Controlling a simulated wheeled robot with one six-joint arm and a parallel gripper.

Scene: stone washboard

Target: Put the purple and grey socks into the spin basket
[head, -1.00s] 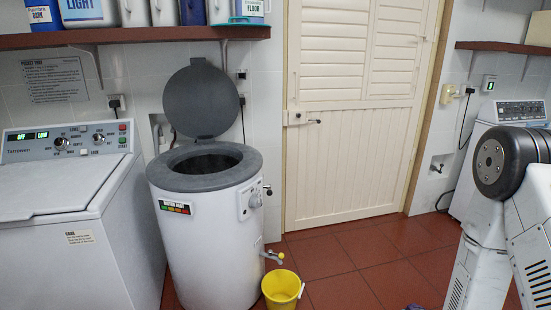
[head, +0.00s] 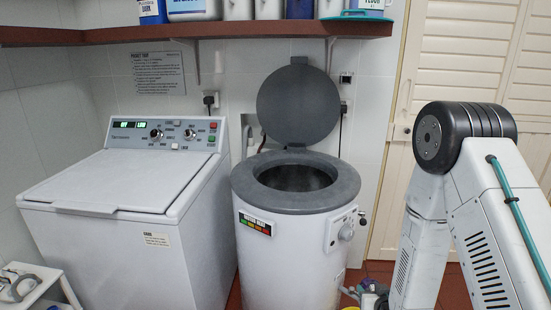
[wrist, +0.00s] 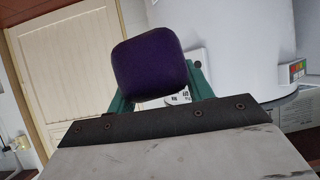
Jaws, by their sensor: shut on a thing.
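A purple bundle (wrist: 150,65), rounded and soft-looking, sits between the green fingers of my gripper (wrist: 160,85) in the wrist view. My gripper is shut on it. The spin dryer (head: 285,255) is a white drum with a grey rim, and its round grey lid stands open behind. The spin basket (head: 300,178) shows dark inside the open top; its bottom is hidden. The dryer's white side also shows in the wrist view (wrist: 240,40), beyond the fingers and apart from the bundle. I see no grey socks. My gripper is not clear in the head view.
A white washing machine (head: 120,230) with a closed lid stands left of the dryer. A shelf (head: 200,33) with bottles runs above the open lid. A pale louvred door (head: 450,70) is behind my arm at the right. A white stand (head: 40,285) is at lower left.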

